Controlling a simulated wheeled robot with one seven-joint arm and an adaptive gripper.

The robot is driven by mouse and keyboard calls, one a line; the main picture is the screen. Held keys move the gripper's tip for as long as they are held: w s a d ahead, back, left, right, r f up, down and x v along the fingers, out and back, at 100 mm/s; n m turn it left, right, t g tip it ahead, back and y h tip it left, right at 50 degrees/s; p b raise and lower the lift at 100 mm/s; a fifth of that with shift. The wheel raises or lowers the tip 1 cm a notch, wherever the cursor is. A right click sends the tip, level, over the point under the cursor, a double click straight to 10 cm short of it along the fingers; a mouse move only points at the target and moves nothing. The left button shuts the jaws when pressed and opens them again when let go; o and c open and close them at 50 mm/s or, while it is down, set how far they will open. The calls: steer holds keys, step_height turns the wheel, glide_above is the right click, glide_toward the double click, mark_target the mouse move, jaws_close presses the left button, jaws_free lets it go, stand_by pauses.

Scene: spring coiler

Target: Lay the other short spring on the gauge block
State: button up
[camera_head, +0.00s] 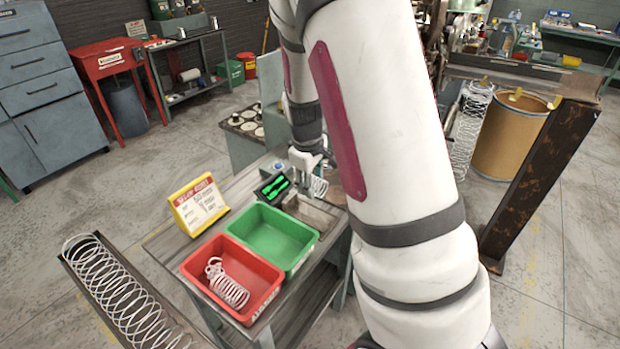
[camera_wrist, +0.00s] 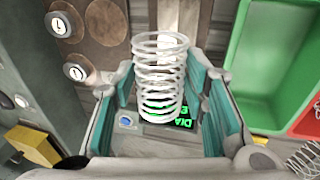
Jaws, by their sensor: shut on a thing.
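My gripper (camera_head: 306,160) points down over the bench, beside the small display. It is shut on a short white wire spring (camera_wrist: 160,78), which stands between the teal finger pads in the wrist view. The spring also shows just below the gripper in the head view (camera_head: 319,187). A flat grey-brown block (camera_head: 312,214), likely the gauge block, sits behind the green bin, below the gripper; its near part is partly hidden. Whether the spring touches it I cannot tell. A display with green characters (camera_head: 273,187) stands beside it and shows behind the spring in the wrist view.
An empty green bin (camera_head: 318,238) and a red bin (camera_head: 185,268) with white spring wire (camera_head: 228,285) stand on the bench. A yellow-red sign (camera_head: 198,204) stands left. A long spring lies in a trough (camera_head: 80,272) at lower left. My arm hides the bench's right side.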

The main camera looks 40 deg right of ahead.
steer(key=shift+s+a+f+b+x, duration=0.2)
steer(key=shift+b+x, duration=0.5)
steer(key=shift+x, duration=0.75)
steer(key=shift+s+a+r+b+x, duration=0.15)
steer(key=shift+a+b+x, duration=0.2)
steer(key=shift+b+x, duration=0.75)
steer(key=shift+s+a+f+b+x, duration=0.15)
steer(key=shift+a+b+x, duration=0.15)
steer(key=shift+x, duration=1.45)
steer(key=shift+d, duration=0.1)
steer(key=o, duration=1.2)
steer(key=shift+o, duration=0.2)
steer(key=v, duration=1.2)
steer(key=shift+s, duration=0.1)
